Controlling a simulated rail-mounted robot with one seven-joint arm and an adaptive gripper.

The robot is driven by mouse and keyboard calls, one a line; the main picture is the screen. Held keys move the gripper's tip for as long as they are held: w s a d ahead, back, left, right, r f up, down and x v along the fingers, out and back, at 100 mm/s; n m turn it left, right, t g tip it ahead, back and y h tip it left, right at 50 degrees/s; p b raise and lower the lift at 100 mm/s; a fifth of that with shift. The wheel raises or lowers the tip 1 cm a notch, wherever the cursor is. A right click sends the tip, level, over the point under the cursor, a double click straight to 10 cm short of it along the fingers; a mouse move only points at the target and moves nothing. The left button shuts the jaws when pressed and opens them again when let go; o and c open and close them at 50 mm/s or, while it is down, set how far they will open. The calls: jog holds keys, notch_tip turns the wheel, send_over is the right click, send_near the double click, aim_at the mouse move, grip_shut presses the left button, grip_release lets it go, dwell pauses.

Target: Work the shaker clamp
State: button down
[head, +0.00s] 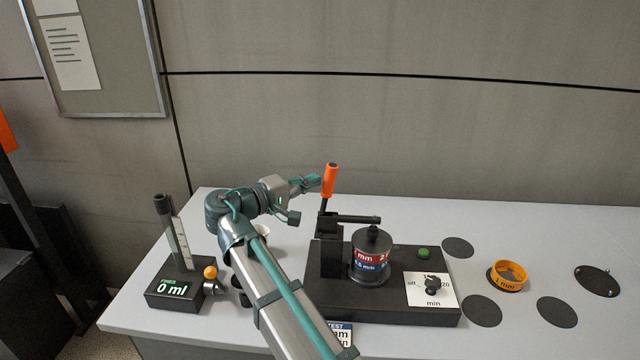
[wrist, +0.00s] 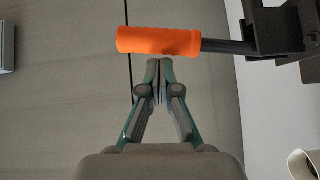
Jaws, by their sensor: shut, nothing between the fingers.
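The shaker clamp has an orange handle (head: 330,180) that stands nearly upright on a black lever at the left of the shaker base (head: 400,312). Its dark horizontal arm (head: 350,218) reaches over the top of the sieve stack (head: 370,262), which has red and blue bands. My gripper (head: 314,181) is shut and empty, with its tips beside the handle. In the wrist view my gripper (wrist: 160,64) has its closed fingertips right at the edge of the orange handle (wrist: 158,41). I cannot tell whether they touch it.
The shaker base bears a green button (head: 424,253) and a timer knob (head: 432,285). An orange 1 mm sieve ring (head: 508,275) sits among dark discs (head: 482,310) at the right. A wall is behind the table.

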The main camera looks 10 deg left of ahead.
jog(key=shift+d+r, duration=0.1)
jog(key=shift+d, duration=0.25)
dwell(0.4)
jog(key=shift+s, duration=0.15)
